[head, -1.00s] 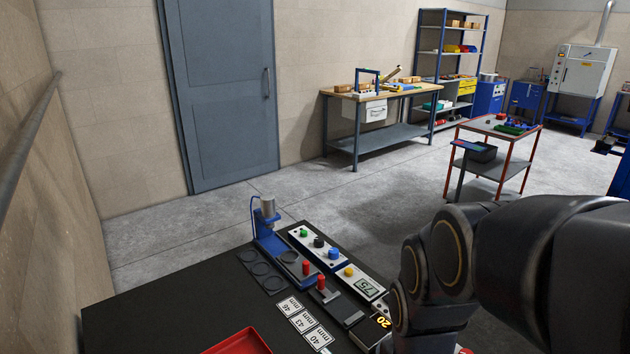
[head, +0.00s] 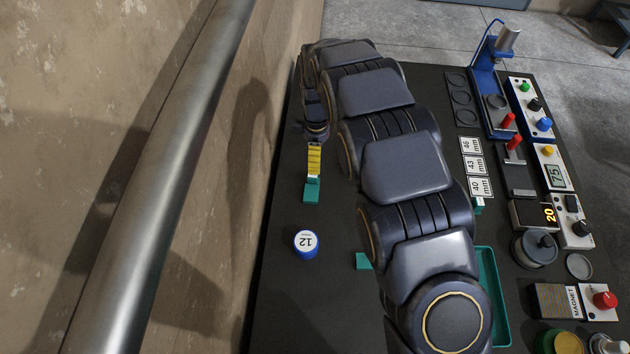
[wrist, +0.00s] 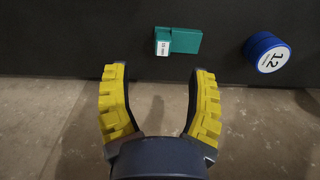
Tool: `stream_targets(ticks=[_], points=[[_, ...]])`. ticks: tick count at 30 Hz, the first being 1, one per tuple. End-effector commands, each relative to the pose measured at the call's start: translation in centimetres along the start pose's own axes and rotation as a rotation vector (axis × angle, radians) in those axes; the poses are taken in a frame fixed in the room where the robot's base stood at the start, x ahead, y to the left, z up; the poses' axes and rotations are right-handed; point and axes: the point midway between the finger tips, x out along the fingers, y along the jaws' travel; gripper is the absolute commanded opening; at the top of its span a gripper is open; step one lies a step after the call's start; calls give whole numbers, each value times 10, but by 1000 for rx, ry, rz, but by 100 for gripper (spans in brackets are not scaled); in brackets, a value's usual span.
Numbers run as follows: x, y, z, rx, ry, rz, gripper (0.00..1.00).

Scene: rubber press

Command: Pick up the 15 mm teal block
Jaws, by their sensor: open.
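A teal block (head: 312,191) with a small white label lies on the black table near the wall side. My gripper (head: 314,160) has yellow pads and is close behind the block in the head view. In the wrist view my gripper (wrist: 159,71) is open and empty, with the block ahead and slightly right, apart from both fingers. A second teal block (head: 363,261) shows partly behind my arm.
A blue round container (head: 306,244) marked 12 stands near the teal block. A teal tray (head: 495,300) is partly hidden by my arm. Another teal piece (head: 478,206) sits by the white mm cards (head: 475,165). The wall with a metal rail (head: 165,190) runs along the left.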

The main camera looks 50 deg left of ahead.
Motion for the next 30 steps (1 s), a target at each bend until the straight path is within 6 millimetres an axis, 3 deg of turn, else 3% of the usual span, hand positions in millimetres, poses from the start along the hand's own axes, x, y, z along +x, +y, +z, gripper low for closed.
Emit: stream_targets(ticks=[13, 21, 28, 29, 30], points=[[42, -2, -7, -24, 3, 0, 57], [80, -6, -8, -23, 3, 1, 57], [81, -5, -8, -22, 3, 4, 57], [81, -5, -8, -22, 3, 4, 53], [81, -5, -8, -22, 3, 4, 36]])
